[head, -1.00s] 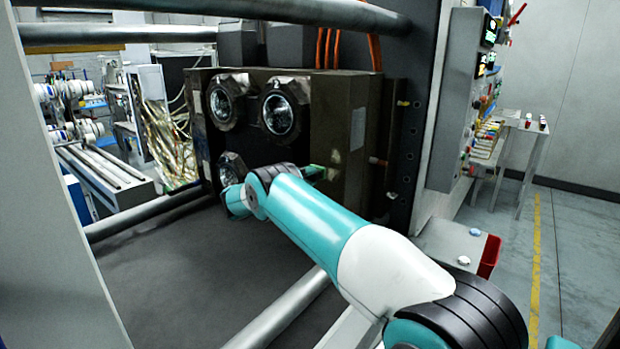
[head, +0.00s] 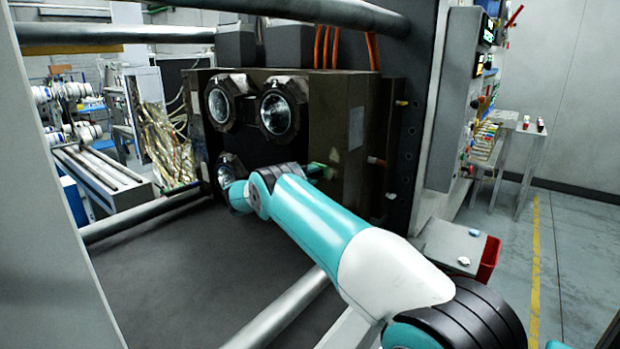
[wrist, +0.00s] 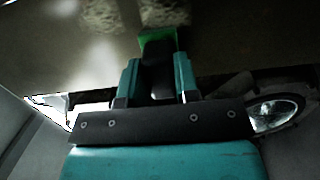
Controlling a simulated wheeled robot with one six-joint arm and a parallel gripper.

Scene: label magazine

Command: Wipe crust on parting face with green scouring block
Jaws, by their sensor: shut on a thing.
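My gripper (wrist: 157,72) is shut on the green scouring block (wrist: 172,41). A dark piece between the teal fingers hides part of the block. In the head view the green block (head: 319,168) shows small beyond my wrist, at the right side face of the dark mould (head: 336,105). In the wrist view the block is at or very near the brownish parting face (wrist: 60,52); I cannot tell if it touches. Pale crust (wrist: 100,14) lies on that face in two patches, the other (wrist: 165,11) just above the block. A pale patch (head: 335,155) also shows in the head view.
Steel tie bars (head: 285,308) run along both sides of the dark bed (head: 175,270). A thick bar (head: 310,12) crosses above.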

